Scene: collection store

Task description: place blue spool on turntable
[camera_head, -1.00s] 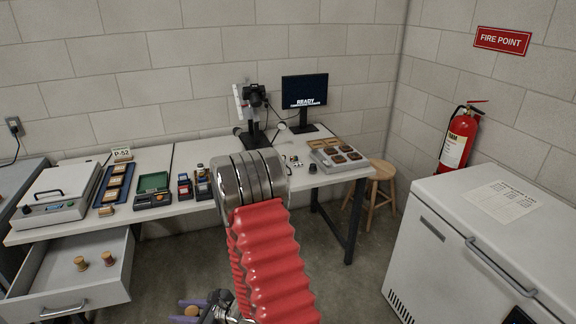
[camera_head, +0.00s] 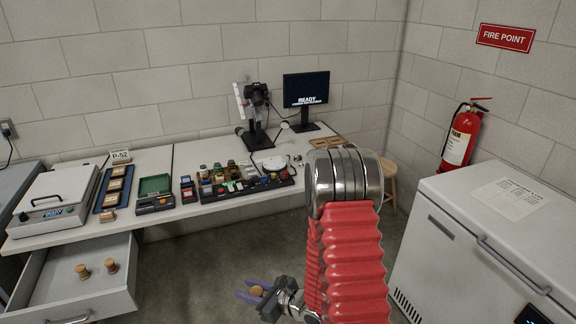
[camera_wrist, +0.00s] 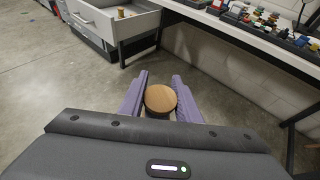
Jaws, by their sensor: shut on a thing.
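My gripper (camera_head: 256,291), with purple fingers, is shut on a spool with a round wooden end. The spool (camera_wrist: 160,98) shows end-on between the fingers in the wrist view; its thread colour is hidden. It is held over the floor, in front of and below the table edge. A pale round disc (camera_head: 274,163), which looks like the turntable, lies on the table below the camera stand; its top looks bare, though it is small in view.
An open drawer (camera_head: 117,296) at left holds two spools (camera_head: 83,271). The table carries a black rack (camera_head: 285,180) of coloured items, cases, a camera stand (camera_head: 257,139) and a monitor (camera_head: 305,88). A white chest freezer (camera_head: 450,225) stands at right. Floor between is clear.

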